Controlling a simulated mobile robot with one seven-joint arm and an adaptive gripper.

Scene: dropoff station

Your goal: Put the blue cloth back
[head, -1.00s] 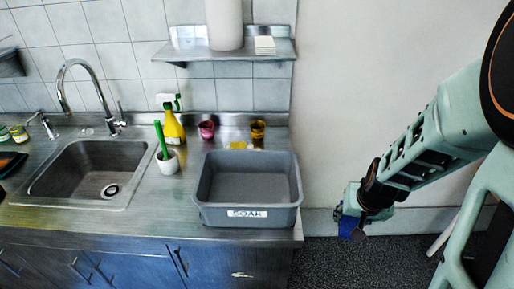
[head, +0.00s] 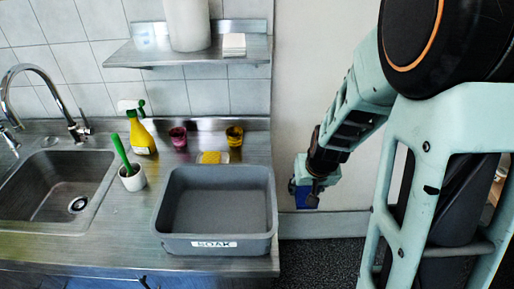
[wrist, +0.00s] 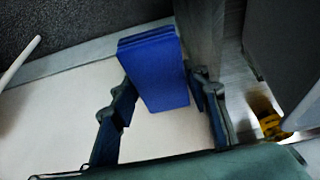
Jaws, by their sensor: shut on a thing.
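The blue cloth (wrist: 157,72) is a folded, layered block between the two fingers of my gripper (wrist: 165,110) in the wrist view. My gripper is shut on it. In the head view the cloth (head: 302,194) shows as a small blue patch under my gripper (head: 308,192). My gripper is in the air to the right of the counter's end, beside the grey tub, with the pale wall behind it.
A grey tub (head: 217,246) labelled SOAK stands at the counter's right end and looks empty. A spray bottle (head: 143,138), a brush pot (head: 132,178) and a sink (head: 50,185) are left. A shelf (head: 190,52) hangs above.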

